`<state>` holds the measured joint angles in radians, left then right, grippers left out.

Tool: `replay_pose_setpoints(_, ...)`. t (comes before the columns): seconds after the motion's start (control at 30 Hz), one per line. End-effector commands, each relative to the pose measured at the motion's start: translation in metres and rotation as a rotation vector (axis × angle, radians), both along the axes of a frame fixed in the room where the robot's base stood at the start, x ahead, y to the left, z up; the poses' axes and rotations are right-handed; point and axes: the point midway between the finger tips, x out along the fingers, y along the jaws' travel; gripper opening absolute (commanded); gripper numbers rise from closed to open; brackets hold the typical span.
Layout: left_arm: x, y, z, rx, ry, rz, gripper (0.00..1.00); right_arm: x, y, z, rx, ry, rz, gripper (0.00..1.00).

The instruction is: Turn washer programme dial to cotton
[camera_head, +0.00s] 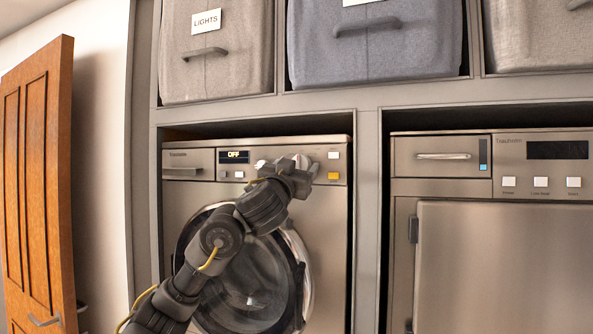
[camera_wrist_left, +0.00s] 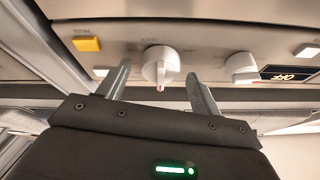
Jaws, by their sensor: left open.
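The washer (camera_head: 331,240) stands in the left bay, with its display (camera_head: 234,157) reading OFF. A round white dial (camera_wrist_left: 160,66) with a red mark shows in the left wrist view; small labels around it are too small to read surely. My left gripper (camera_wrist_left: 158,80) is open, one finger on each side of this dial; contact cannot be told. In the head view the gripper (camera_head: 301,172) is in front of the control panel and partly hides the dial (camera_head: 301,160). A second white knob (camera_wrist_left: 240,67) sits beside the display (camera_wrist_left: 289,73). My right gripper is not in view.
A yellow button (camera_head: 333,176) and a white button (camera_head: 334,155) are right of the dial. My left arm crosses the round washer door (camera_head: 283,290). A second appliance (camera_head: 500,255) stands to the right, below fabric bins (camera_head: 375,50). A wooden door (camera_head: 38,180) is at the left.

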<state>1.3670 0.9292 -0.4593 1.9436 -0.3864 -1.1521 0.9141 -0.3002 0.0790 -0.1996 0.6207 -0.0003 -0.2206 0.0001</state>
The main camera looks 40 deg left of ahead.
Motion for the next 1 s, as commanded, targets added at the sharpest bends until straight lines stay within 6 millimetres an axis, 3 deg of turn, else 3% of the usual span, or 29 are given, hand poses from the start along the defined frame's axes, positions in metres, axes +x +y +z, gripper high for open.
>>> replay_pose_setpoints(0.2, 0.000, 0.000, 0.000, 0.000, 0.000, 0.000, 0.62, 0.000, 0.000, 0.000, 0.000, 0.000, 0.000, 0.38)
replay_pose_setpoints(0.53, 0.000, 0.000, 0.000, -0.001, 0.001, 0.001, 0.21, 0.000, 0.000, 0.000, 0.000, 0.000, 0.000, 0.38)
replay_pose_setpoints(1.0, 0.000, 0.002, 0.003, 0.142, 0.052, 0.002, 0.21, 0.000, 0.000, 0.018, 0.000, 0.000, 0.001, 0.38)
